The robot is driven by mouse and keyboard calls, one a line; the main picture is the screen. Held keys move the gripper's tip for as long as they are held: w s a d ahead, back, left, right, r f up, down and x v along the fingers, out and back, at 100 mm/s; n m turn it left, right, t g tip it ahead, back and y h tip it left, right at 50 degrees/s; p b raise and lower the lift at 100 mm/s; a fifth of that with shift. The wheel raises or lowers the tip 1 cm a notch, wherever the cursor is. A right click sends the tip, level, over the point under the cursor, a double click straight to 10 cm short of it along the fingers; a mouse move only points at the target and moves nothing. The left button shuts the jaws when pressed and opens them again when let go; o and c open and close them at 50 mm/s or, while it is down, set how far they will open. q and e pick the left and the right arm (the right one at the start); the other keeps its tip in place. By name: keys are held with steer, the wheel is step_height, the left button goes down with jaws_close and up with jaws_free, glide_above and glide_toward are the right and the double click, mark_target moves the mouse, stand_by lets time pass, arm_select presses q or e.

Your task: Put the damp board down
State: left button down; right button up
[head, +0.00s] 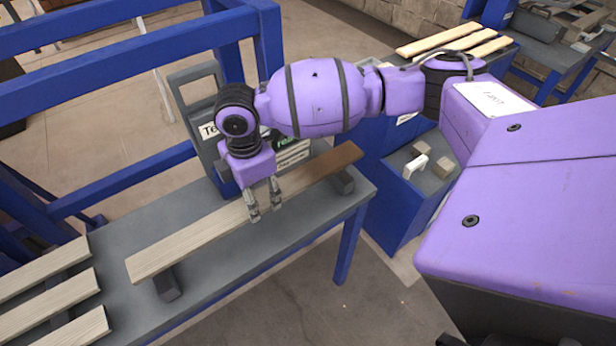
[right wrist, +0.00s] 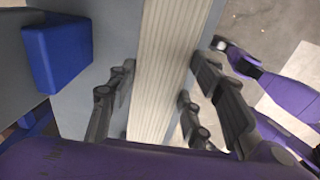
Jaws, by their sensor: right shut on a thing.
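The damp board (head: 200,237) is a long plank, pale along most of its length and dark brown toward its right end. It lies lengthwise over two dark grey supports, one near each end, on the grey bench top (head: 240,268); I cannot tell whether it bears fully on them. My right gripper (head: 265,212) comes down from above and is shut on the board near its middle. In the right wrist view the fingers (right wrist: 160,110) stand on both long sides of the pale board (right wrist: 168,60). My left gripper is not in view.
A grey case (head: 200,125) with a handle and partly hidden lettering stands behind the board. Pale slats (head: 45,270) lie at the left. Blue frame bars (head: 130,38) rise behind the bench. A blue cabinet (head: 395,225) stands at the right. The bench's front strip is clear.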

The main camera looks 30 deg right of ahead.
steer(key=shift+w+a+f, duration=0.15)
steer(key=shift+a+f, duration=0.2)
steer(key=shift+a, duration=0.1)
steer(key=shift+f, duration=1.7)
steer(key=shift+a+f, duration=0.1)
steer(key=shift+f, duration=0.05)
steer(key=o, duration=1.4)
steer(key=shift+c, duration=0.2)
step_height(320, 180, up, 12)
steer(key=shift+r+p, duration=0.2)
steer(key=shift+p, duration=0.1)
steer(key=shift+f, duration=0.1)
